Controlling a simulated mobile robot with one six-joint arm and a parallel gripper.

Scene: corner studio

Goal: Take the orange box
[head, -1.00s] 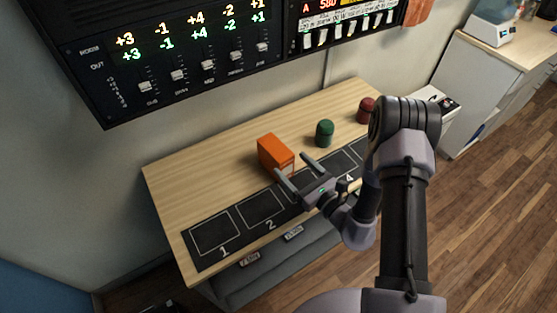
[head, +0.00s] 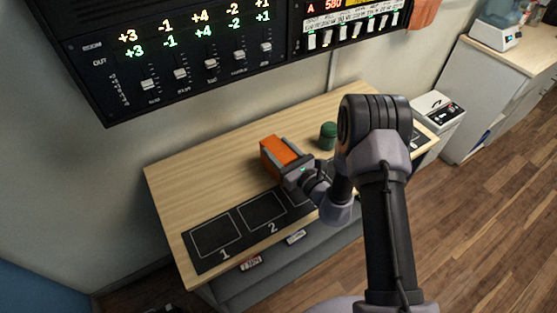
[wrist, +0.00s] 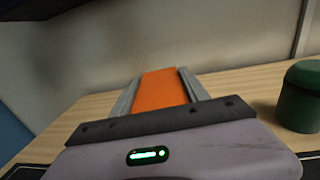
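The orange box (head: 279,149) stands on the light wood table, left of a green canister. My gripper (head: 283,156) is at the box, with its two fingers along opposite sides of it. In the wrist view the orange box (wrist: 162,88) fills the space between the grey fingers of my gripper (wrist: 160,85). I see no clear gap at its sides, but cannot tell whether the fingers press on it. The box appears still on the table.
The green canister (head: 328,136) stands to the right of the box; it is also close on the right in the wrist view (wrist: 300,97). A black mat with numbered squares (head: 217,237) lies along the table's front edge. A control panel (head: 190,50) hangs above. The table's left side (head: 185,175) is clear.

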